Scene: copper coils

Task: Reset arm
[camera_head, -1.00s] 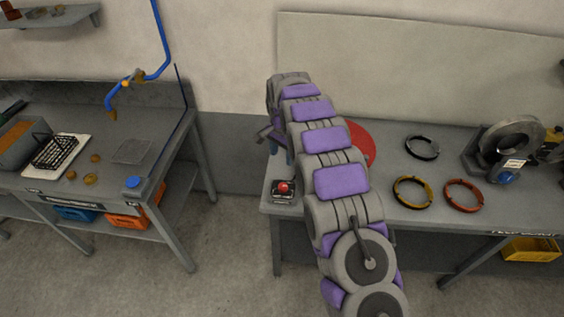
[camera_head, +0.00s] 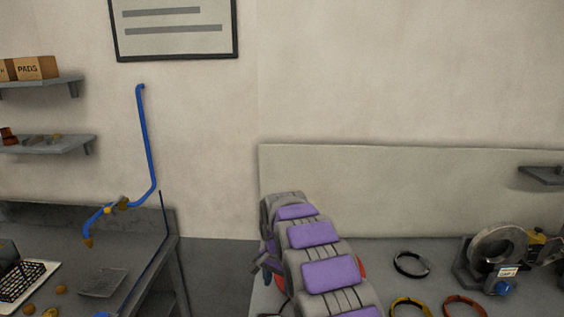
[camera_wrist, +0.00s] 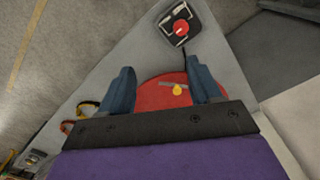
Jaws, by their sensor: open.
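My gripper (camera_wrist: 161,75) is open and empty in the wrist view, with its two blue-grey fingers spread apart. It is above the right-hand workbench (camera_wrist: 222,45), over a red disc (camera_wrist: 152,94) that carries a small yellow piece. In the head view my purple and grey arm reaches over the bench. It hides most of the red disc (camera_head: 362,270), and only a little of my gripper (camera_head: 264,264) shows at its left side.
A red button box (camera_wrist: 181,27) sits near the bench corner. Black (camera_head: 411,264), yellow (camera_head: 408,307) and red (camera_head: 465,305) coils lie right of my arm. A winding machine (camera_head: 497,254) stands beyond them. A second table (camera_head: 135,245) is at left.

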